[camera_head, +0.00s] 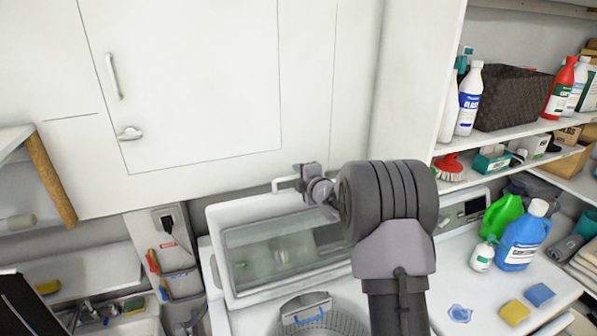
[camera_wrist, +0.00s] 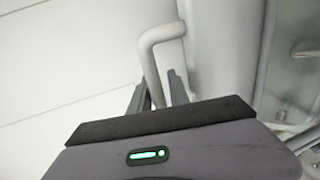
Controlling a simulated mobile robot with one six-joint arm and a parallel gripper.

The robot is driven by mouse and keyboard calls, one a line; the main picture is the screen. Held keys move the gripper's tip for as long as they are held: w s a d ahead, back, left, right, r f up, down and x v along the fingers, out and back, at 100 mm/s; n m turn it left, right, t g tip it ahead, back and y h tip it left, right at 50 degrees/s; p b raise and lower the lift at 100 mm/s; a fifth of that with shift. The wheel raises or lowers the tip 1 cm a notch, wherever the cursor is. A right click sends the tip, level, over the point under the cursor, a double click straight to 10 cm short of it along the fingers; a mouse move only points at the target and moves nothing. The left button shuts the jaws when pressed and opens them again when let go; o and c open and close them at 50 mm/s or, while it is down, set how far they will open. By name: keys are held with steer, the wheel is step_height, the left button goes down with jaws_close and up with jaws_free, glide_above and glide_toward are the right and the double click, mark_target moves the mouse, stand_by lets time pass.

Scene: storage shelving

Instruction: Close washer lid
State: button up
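The white top-loading washer's lid (camera_head: 275,250) stands raised, with a glass panel in a white frame. Below it in the head view is the open drum (camera_head: 322,322), partly hidden by my arm. A white bent bar handle (camera_head: 284,183) sticks up at the lid's top edge; it also shows in the wrist view (camera_wrist: 160,36). My gripper (camera_head: 303,181) is at this handle. In the wrist view, my gripper's two fingers (camera_wrist: 160,90) stand apart on either side of the handle bar, with a small gap visible on the right.
A white wall cabinet (camera_head: 190,85) is close behind the lid. To the right, a counter holds a blue jug (camera_head: 523,240), a green jug (camera_head: 501,216) and sponges. Shelves with bottles and a dark basket (camera_head: 510,97) stand above. A sink area (camera_head: 130,322) lies at left.

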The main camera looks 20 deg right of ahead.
steer(key=shift+w, duration=0.1)
jaws_close()
stand_by(1.4)
